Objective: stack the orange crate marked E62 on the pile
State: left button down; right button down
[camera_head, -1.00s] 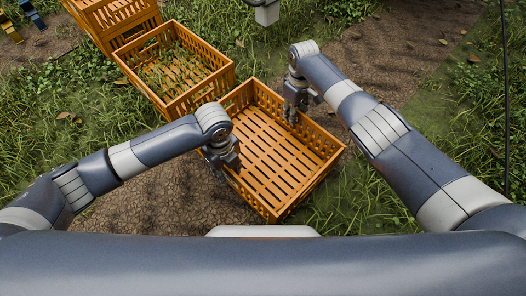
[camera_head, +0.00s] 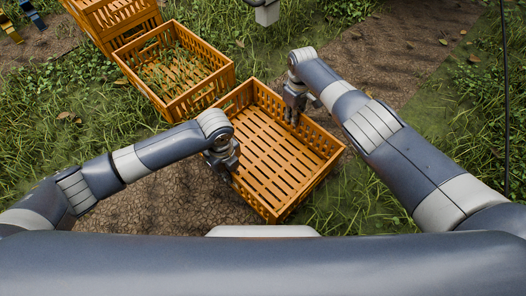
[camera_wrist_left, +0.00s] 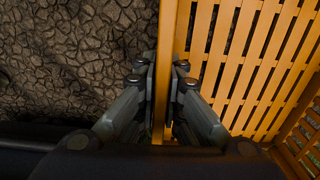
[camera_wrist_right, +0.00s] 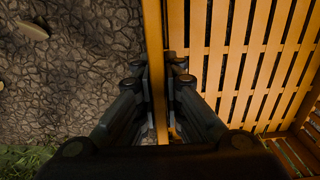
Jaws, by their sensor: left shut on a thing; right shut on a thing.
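An empty orange slatted crate (camera_head: 317,133) is between my two arms in the head view; no marking on it is readable. My left gripper (camera_head: 230,160) is shut on its left wall, whose rim runs between the fingers in the left wrist view (camera_wrist_left: 162,85). My right gripper (camera_head: 293,108) is shut on the opposite wall, with the rim between its fingers in the right wrist view (camera_wrist_right: 157,85). I cannot tell whether the crate touches the ground. A pile of orange crates (camera_head: 120,38) stands at the upper left.
Another orange crate (camera_head: 205,92) with some green in it stands between the pile and the held crate, close to the held crate's far corner. Bare soil (camera_head: 160,207) and grass surround them. A thin dark pole or cable (camera_head: 506,100) runs at the right edge.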

pick_arm(q)
jog(key=shift+r, duration=0.2)
pick_arm(e)
jog(key=shift+r, duration=0.2)
